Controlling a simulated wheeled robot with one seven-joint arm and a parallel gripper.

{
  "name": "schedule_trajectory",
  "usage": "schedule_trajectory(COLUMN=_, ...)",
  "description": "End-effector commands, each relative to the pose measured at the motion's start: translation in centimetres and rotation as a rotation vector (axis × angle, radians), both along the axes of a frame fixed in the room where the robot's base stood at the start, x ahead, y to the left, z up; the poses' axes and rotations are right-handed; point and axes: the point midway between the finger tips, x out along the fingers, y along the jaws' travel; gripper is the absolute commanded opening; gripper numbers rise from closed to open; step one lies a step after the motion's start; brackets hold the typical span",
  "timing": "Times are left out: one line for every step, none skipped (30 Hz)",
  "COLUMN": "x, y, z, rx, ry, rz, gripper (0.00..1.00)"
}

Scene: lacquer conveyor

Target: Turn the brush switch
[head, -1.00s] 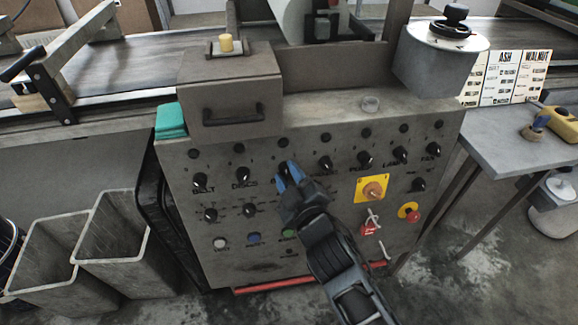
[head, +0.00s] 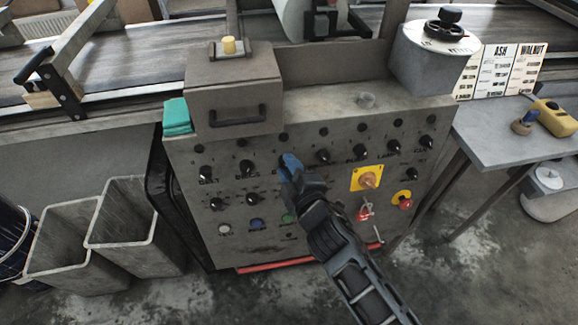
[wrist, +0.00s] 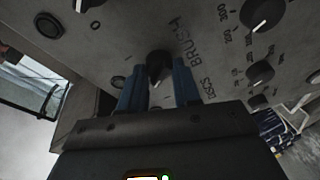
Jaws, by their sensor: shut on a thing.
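The brush switch (wrist: 158,66) is a black rotary knob with a pale pointer line, on the grey control panel (head: 205,250). The word BRUSH is printed beside it in the wrist view. My gripper (head: 290,168) is at the panel, its blue fingers (wrist: 157,85) on either side of this knob and shut on it. In the head view my gripper hides the knob and most of its label. The exact contact between fingertips and knob is dark in the wrist view.
Other black knobs, such as the disc knob (head: 247,168), sit close on both sides. A yellow-plated switch (head: 368,180) and a red button (head: 404,200) are to the right. Grey bins (head: 130,235) stand left, and a side table (head: 500,140) stands right.

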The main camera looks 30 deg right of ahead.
Motion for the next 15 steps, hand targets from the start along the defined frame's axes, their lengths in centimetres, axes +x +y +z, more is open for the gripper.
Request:
schedule_trajectory(x=-0.03, y=0.05, z=-0.10, rx=-0.002, ry=0.002, rz=0.001, gripper=0.02)
schedule_trajectory(x=-0.03, y=0.05, z=-0.11, rx=-0.001, ry=0.002, rz=0.001, gripper=0.02)
schedule_trajectory(x=-0.03, y=0.05, z=-0.11, rx=-0.001, ry=0.002, rz=0.001, gripper=0.02)
schedule_trajectory(x=-0.03, y=0.05, z=-0.11, rx=-0.001, ry=0.002, rz=0.001, gripper=0.02)
schedule_trajectory(x=-0.03, y=0.05, z=-0.11, rx=-0.001, ry=0.002, rz=0.001, gripper=0.02)
schedule_trajectory(x=-0.03, y=0.05, z=-0.11, rx=-0.001, ry=0.002, rz=0.001, gripper=0.02)
schedule_trajectory(x=-0.03, y=0.05, z=-0.11, rx=-0.001, ry=0.002, rz=0.001, gripper=0.02)
schedule_trajectory(x=-0.03, y=0.06, z=-0.11, rx=-0.001, ry=0.002, rz=0.001, gripper=0.35)
schedule_trajectory(x=-0.03, y=0.06, z=-0.10, rx=-0.001, ry=0.002, rz=0.001, gripper=0.39)
schedule_trajectory(x=-0.03, y=0.05, z=-0.11, rx=-0.001, ry=0.002, rz=0.001, gripper=0.42)
schedule_trajectory(x=-0.03, y=0.05, z=-0.10, rx=-0.001, ry=0.002, rz=0.001, gripper=0.45)
schedule_trajectory(x=-0.03, y=0.04, z=-0.08, rx=-0.001, ry=0.001, rz=0.001, gripper=0.48)
schedule_trajectory(x=-0.03, y=0.04, z=-0.08, rx=-0.001, ry=0.001, rz=0.001, gripper=0.51)
schedule_trajectory(x=-0.03, y=0.03, z=-0.07, rx=-0.001, ry=0.001, rz=0.001, gripper=0.54)
schedule_trajectory(x=-0.03, y=0.03, z=-0.06, rx=0.000, ry=0.001, rz=0.000, gripper=0.57)
